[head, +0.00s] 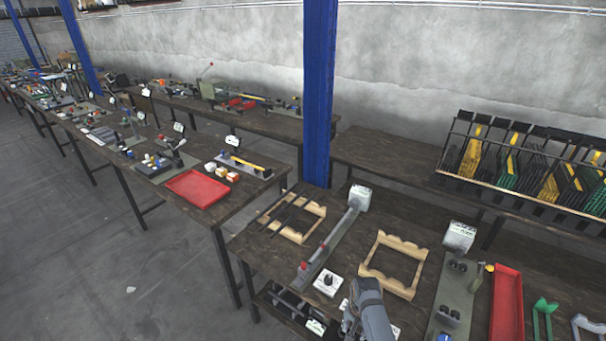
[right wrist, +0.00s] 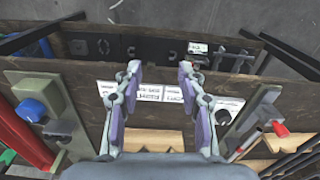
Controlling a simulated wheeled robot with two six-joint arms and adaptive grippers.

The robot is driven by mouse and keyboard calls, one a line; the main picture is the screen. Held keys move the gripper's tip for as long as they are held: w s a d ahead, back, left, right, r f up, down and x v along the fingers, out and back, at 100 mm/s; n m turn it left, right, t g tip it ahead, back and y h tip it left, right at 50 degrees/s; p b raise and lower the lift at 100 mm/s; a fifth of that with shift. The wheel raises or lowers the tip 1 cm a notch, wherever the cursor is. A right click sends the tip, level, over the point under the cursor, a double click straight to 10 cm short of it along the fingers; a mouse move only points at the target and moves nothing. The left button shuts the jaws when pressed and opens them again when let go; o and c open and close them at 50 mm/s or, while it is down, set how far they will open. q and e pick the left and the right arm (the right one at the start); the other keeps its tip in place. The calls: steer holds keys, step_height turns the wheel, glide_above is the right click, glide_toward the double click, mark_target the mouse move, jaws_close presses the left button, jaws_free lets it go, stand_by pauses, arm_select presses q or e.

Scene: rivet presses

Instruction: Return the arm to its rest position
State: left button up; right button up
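My right arm (head: 367,312) shows at the bottom middle of the head view, in front of a wooden cradle frame. In the right wrist view my right gripper (right wrist: 160,70) is open, its two fingers well apart, with nothing between them. It hangs above the dark table, over white printed cards (right wrist: 145,94). My left arm and gripper are not in the head view.
The wooden cradle (head: 370,268) lies between a press with red knobs (head: 318,255) and a grey-green press plate (head: 452,302). A red tray (head: 507,305) lies further right. A blue post (head: 318,100) stands behind. A rack (head: 480,180) stands back right.

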steer(key=s+d+f+n+b, duration=0.1)
steer(key=s+d+f+b, duration=0.1)
steer(key=s+f, duration=0.55)
steer(key=s+d+f+n+b, duration=0.15)
steer(key=s+f, duration=0.25)
steer(key=f, duration=0.6)
steer(key=s+d+f+n+b, duration=0.1)
steer(key=s+d+f+b, duration=0.15)
steer(key=s+f, duration=0.4)
arm_select(q)
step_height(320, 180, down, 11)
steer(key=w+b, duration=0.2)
steer(key=b, duration=0.3)
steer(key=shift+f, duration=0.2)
arm_select(e)
steer(key=s+d+f+n, duration=0.1)
steer(key=s+d+f, duration=0.2)
steer(key=s+f, duration=0.3)
steer(key=s+d+f+n+t, duration=0.1)
steer(key=s+f, duration=0.6)
steer(key=s, duration=0.7)
steer(key=shift+d+f+n+h, duration=0.3)
steer(key=shift+d+n+h, duration=0.15)
steer(key=shift+d, duration=0.65)
